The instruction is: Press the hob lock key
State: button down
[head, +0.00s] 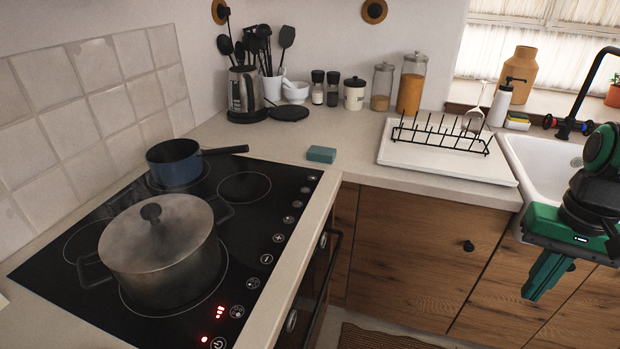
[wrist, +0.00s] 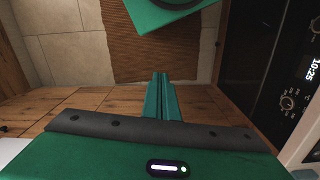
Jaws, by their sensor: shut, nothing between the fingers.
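The black glass hob (head: 100,228) lies in the left counter in the head view. A column of round touch keys runs along its right edge. Near the front corner are a power key (head: 218,343), a key with a small symbol (head: 237,311) and another symbol key (head: 253,283). Red lights glow beside the front keys. The symbols are too small to tell which one is the lock key. My gripper (head: 538,292) is far right of the hob, in front of the sink cupboards, pointing down. In the wrist view its fingers (wrist: 163,78) are together and empty.
A large steaming pot (head: 160,255) and a blue saucepan (head: 174,165) stand on the hob, the saucepan's handle reaching right. A teal sponge (head: 321,154) lies on the counter behind it. The oven front (wrist: 290,75) is right in the wrist view. A mat (wrist: 150,55) covers the floor.

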jog(key=w+a+r+n+t, duration=0.2)
jog(key=w+r, duration=0.1)
jog(key=w, duration=1)
notch_tip(320, 180, up, 5)
jog(key=n+t+y, duration=0.4)
jog(key=t+y, duration=0.1)
jog(key=y, duration=0.1)
send_over(316, 179)
jog(key=shift+s+a, duration=0.1)
jog(key=shift+f, duration=4.35)
jog(key=shift+f, duration=0.15)
jog(key=shift+f, duration=0.2)
